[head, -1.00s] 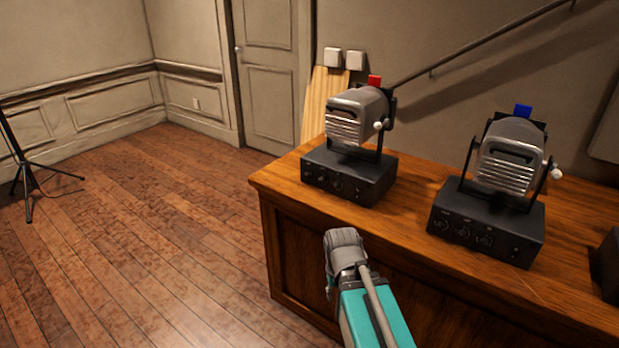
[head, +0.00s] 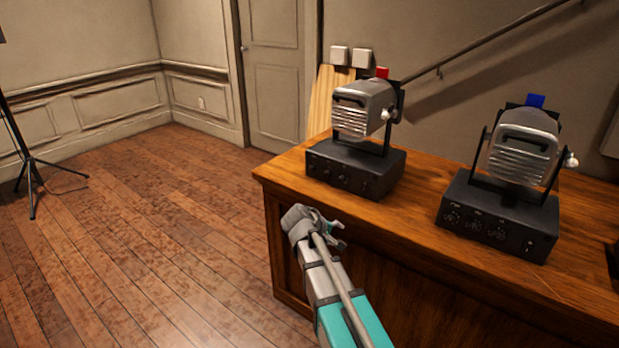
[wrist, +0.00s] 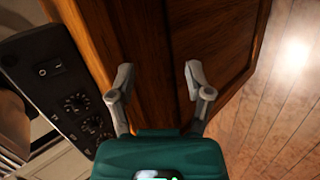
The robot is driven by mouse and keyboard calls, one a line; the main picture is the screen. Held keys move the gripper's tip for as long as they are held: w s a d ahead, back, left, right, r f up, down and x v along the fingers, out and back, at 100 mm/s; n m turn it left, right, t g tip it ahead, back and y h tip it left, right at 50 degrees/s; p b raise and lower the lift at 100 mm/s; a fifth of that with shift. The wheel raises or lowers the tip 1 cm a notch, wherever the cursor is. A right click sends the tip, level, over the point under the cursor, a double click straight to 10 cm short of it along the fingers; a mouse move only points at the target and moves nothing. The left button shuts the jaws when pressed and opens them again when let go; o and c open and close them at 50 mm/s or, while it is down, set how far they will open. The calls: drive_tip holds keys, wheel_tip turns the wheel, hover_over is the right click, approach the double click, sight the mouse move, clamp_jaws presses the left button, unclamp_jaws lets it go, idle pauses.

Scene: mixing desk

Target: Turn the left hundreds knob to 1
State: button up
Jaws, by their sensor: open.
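The left lamp (head: 362,108), with a red block on top, stands on a black control box (head: 350,170) on the wooden desk. The box front has a row of small knobs. In the wrist view the box (wrist: 28,55) is at the left, with a rocker switch (wrist: 50,68), a knob (wrist: 76,103) and another knob (wrist: 92,125) below it. I cannot read which knob is hundreds, nor its setting. My gripper (head: 338,232) is in front of the desk's front panel, below the box. In the wrist view my gripper (wrist: 158,68) is open and empty, apart from the knobs.
A second lamp (head: 522,150) with a blue block stands on its own black box (head: 498,222) to the right. The desk (head: 415,222) has a front edge close to my arm. The floor (head: 160,230) at the left is clear; a tripod stands at the far left.

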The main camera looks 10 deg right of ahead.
drive_tip(key=w+a+r+n+t+h+b, duration=0.1)
drive_tip(key=w+a, duration=0.1)
drive_tip(key=w, duration=0.1)
drive_tip(key=w+a+r+n+t+h, duration=0.1)
drive_tip(key=w+a+n+t, duration=0.1)
drive_tip(key=w, duration=0.2)
drive_tip(key=w+a+r+n+t+b, duration=0.1)
drive_tip(key=w+n, duration=0.1)
drive_tip(key=w, duration=0.1)
drive_tip(key=shift+w+a+r+t+h+b, duration=0.25)
drive_tip(key=shift+a+t+h+b, duration=0.05)
drive_tip(key=shift+a+h+b, duration=0.1)
drive_tip(key=n+t+b, duration=0.2)
drive_tip(key=n+t, duration=0.2)
drive_tip(key=n, duration=0.1)
approach(310, 170)
drive_tip(key=v, duration=0.5)
drive_tip(key=shift+w+f+h, duration=0.25)
drive_tip(key=shift+h, duration=0.05)
drive_tip(key=shift+w+d, duration=0.1)
drive_tip(key=x, duration=1.3)
drive_tip(key=shift+w+d+r, duration=0.1)
drive_tip(key=shift+w+d, duration=0.1)
clamp_jaws()
